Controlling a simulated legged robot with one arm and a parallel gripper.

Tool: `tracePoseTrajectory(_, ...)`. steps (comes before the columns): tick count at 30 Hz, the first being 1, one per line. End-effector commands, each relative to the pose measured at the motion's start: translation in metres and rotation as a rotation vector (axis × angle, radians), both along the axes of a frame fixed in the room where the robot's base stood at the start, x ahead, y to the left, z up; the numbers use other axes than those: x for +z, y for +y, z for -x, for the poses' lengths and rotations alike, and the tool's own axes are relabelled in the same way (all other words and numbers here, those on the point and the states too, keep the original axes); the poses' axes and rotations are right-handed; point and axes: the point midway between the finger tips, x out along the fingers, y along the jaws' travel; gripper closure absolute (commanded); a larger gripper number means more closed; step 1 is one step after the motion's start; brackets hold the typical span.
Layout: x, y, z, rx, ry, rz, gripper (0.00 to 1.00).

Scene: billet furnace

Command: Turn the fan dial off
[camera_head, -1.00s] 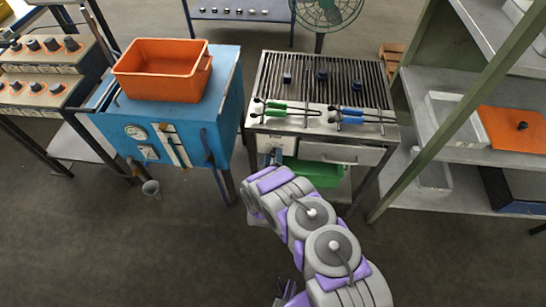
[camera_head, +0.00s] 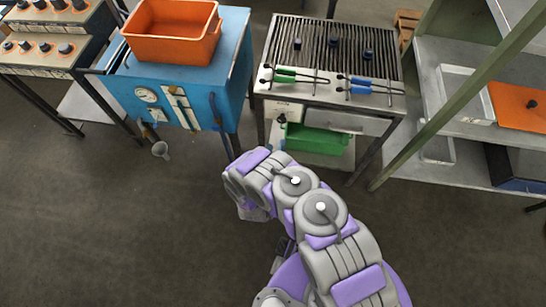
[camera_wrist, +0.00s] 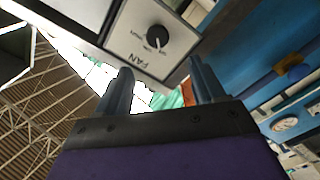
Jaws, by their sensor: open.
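The fan dial (camera_wrist: 157,37) is a black round knob with a pale pointer line, on a white panel (camera_wrist: 135,25) marked FAN. In the wrist view it is at the upper middle, beyond my fingertips and apart from them. My gripper (camera_wrist: 160,68) is open, with two dark blue-grey fingers spread and nothing between them. In the head view the panel (camera_head: 284,110) is on the front left of the grill table (camera_head: 330,95), small and hard to read. My arm reaches up in front of it, and its gripper end is not clearly seen there.
An orange bin (camera_head: 172,32) stands on a blue cabinet (camera_head: 228,62) left of the grill. A green tray (camera_head: 318,140) sits under the grill. Green-handled and blue-handled tools lie on the grill's front edge. Shelves (camera_head: 465,70) stand at the right. The floor in front is clear.

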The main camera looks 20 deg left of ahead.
Motion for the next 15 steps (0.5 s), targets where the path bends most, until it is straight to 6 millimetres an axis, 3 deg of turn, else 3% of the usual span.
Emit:
tracePoseTrajectory(6,0.000,-0.008,0.037,0.003,0.003,0.002,0.31)
tracePoseTrajectory(15,-0.001,-0.011,0.051,0.001,0.000,0.000,0.31)
